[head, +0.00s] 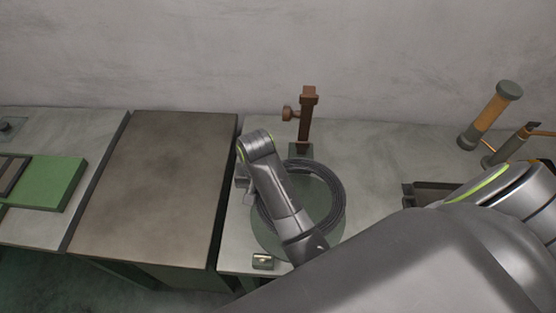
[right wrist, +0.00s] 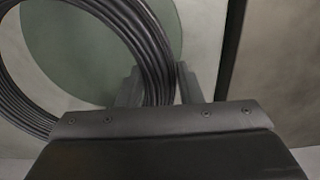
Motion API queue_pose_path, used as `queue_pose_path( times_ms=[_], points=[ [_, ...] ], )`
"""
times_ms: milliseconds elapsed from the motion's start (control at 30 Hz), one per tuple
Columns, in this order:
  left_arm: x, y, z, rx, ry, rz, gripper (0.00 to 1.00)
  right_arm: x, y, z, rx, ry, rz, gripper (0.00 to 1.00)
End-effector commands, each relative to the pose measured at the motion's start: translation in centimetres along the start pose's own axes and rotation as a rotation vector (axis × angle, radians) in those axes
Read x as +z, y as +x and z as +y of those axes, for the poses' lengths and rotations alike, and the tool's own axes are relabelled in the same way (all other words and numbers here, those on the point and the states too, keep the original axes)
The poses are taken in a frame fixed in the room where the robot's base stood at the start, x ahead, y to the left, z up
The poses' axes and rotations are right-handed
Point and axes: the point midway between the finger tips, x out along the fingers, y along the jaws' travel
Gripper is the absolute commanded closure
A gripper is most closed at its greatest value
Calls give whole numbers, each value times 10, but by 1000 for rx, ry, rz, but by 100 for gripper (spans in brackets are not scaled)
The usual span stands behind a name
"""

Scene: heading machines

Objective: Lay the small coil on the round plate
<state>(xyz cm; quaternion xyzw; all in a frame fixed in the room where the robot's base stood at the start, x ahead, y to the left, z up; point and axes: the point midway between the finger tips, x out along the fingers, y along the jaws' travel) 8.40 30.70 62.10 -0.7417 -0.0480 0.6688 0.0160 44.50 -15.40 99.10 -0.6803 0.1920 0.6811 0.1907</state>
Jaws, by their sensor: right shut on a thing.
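The small coil (head: 338,193) is a dark ring of several cable turns. It is over the round plate (head: 270,241), a flat green disc on the grey bench. In the head view the coil covers much of the plate, offset slightly toward the back; I cannot tell whether they touch. My right gripper (head: 243,182) is at the coil's left side, partly hidden by its own wrist. In the right wrist view the coil (right wrist: 150,45) passes between the fingers (right wrist: 160,90), which are shut on it, with the plate (right wrist: 75,55) behind. My left gripper is not in view.
A brown post (head: 308,120) on a green base stands just behind the plate. A small metal block (head: 263,261) lies at the bench's front edge. A dark tray (head: 425,192) and orange-handled tools (head: 490,112) are at right. The brown tabletop (head: 155,185) at left is clear.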

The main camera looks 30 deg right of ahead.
Motion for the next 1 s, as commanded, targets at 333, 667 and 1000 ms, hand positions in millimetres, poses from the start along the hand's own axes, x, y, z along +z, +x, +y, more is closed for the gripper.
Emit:
queue_pose_path(
  times_ms=[333,667,1000],
  points=[
    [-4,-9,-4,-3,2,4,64,-1,43,1,4,0,2,100],
    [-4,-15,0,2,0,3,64,0,71,1,3,0,0,100],
    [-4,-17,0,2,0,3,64,-1,88,0,1,0,4,100]
  ],
)
